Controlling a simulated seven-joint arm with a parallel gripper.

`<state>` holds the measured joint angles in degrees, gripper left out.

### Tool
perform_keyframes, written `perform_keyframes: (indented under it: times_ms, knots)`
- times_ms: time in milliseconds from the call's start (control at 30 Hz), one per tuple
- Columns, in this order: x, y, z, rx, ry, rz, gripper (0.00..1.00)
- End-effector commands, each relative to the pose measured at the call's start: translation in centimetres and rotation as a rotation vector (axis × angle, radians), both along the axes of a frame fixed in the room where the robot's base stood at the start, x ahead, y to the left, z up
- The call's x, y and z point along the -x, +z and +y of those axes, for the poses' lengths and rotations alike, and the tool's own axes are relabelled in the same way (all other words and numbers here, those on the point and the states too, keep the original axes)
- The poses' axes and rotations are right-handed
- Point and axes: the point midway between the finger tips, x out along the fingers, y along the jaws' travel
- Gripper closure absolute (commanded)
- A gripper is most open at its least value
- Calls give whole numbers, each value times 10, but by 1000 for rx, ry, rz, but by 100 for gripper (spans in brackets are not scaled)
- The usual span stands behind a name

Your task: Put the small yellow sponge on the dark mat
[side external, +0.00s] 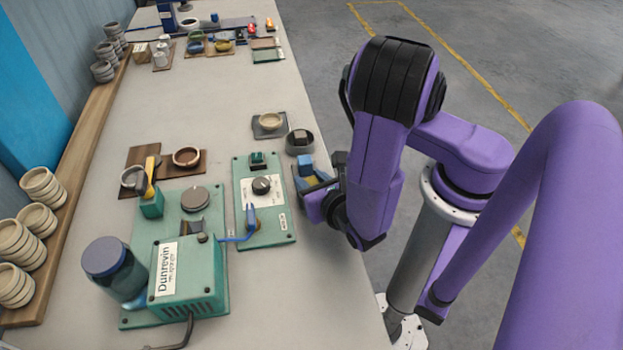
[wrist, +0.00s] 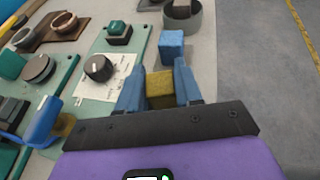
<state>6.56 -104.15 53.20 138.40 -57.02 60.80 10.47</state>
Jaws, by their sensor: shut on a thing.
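In the wrist view, my gripper (wrist: 160,80) has its two blue fingers on either side of the small yellow sponge (wrist: 160,88) and is shut on it. In the side view my gripper (side external: 311,183) is low at the table's right edge, and the sponge is mostly hidden there. I cannot tell whether the sponge touches the table. A dark grey-brown mat (side external: 282,133) lies farther back, with a beige bowl (side external: 269,121) on it. A dark brown mat (side external: 137,154) lies to the left; which one the task means is unclear.
A blue block (wrist: 172,44) stands just beyond my fingers. Behind it is a grey bowl (side external: 300,147) holding a dark block. A green panel with a knob (side external: 262,186) lies left of my gripper. A green machine (side external: 188,275) stands nearer the camera.

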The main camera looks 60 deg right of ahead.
Motion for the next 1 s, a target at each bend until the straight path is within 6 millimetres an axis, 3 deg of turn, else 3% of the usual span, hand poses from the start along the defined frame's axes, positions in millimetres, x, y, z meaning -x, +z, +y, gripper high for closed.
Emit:
perform_keyframes:
  times_ms: [200,233,300,333,533,600,1000]
  knots:
    - [0,-4,0,0,0,-1,93]
    - [0,-4,0,0,0,0,62]
    - [0,-4,0,-1,0,0,39]
    - [0,-4,0,-1,0,0,36]
    - [0,-4,0,-1,0,0,36]
    - [0,-4,0,-1,0,0,14]
    - [0,1,1,-2,-1,0,14]
